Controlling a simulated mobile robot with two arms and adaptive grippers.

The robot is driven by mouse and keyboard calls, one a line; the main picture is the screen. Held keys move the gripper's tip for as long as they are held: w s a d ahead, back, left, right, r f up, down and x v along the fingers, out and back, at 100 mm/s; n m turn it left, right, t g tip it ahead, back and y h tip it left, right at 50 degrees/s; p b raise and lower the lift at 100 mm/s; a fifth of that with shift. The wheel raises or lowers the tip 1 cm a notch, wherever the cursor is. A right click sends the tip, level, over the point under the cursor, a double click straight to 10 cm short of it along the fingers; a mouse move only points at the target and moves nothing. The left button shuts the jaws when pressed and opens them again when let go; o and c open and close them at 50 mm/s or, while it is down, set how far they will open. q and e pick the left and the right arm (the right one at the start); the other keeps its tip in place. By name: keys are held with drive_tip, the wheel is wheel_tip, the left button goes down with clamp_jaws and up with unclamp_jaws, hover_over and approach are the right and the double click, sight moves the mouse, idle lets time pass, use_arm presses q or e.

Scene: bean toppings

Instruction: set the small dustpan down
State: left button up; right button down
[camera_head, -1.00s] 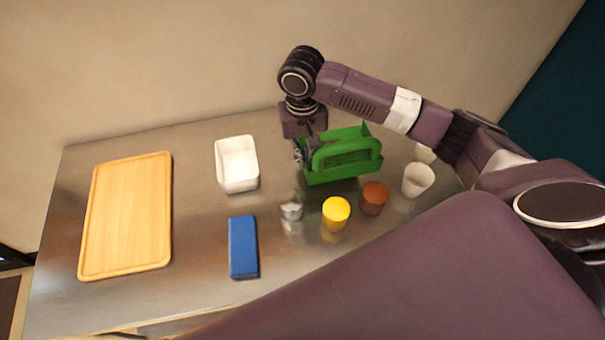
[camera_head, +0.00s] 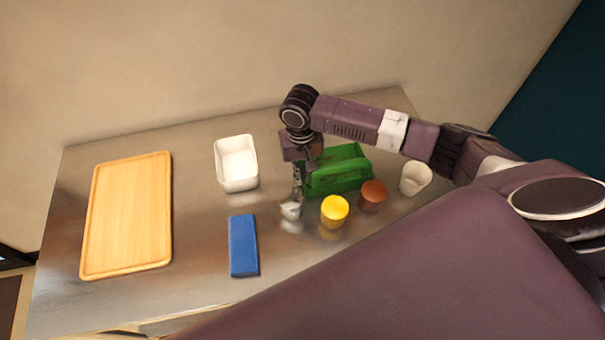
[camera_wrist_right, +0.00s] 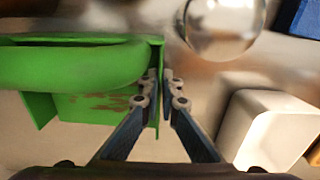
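The small green dustpan (camera_head: 340,171) sits at the right-middle of the metal table, low at the surface; I cannot tell whether its whole underside touches. It also fills the left of the right wrist view (camera_wrist_right: 70,68). My right gripper (camera_head: 298,190) comes down at the dustpan's left side. In the right wrist view, the fingertips (camera_wrist_right: 161,84) are close together with the dustpan's thin green wall between them, so the gripper is shut on it. My left gripper is not in view.
A yellow-topped jar (camera_head: 334,210), a brown-topped jar (camera_head: 373,196) and a white cup (camera_head: 415,179) stand in front and right. A white bin (camera_head: 237,165), blue block (camera_head: 243,246) and wooden board (camera_head: 127,216) lie left.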

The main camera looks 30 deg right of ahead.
drive_tip(key=c, duration=2.2)
unclamp_jaws()
drive_tip(key=shift+o, duration=0.2)
drive_tip(key=shift+r, duration=0.1)
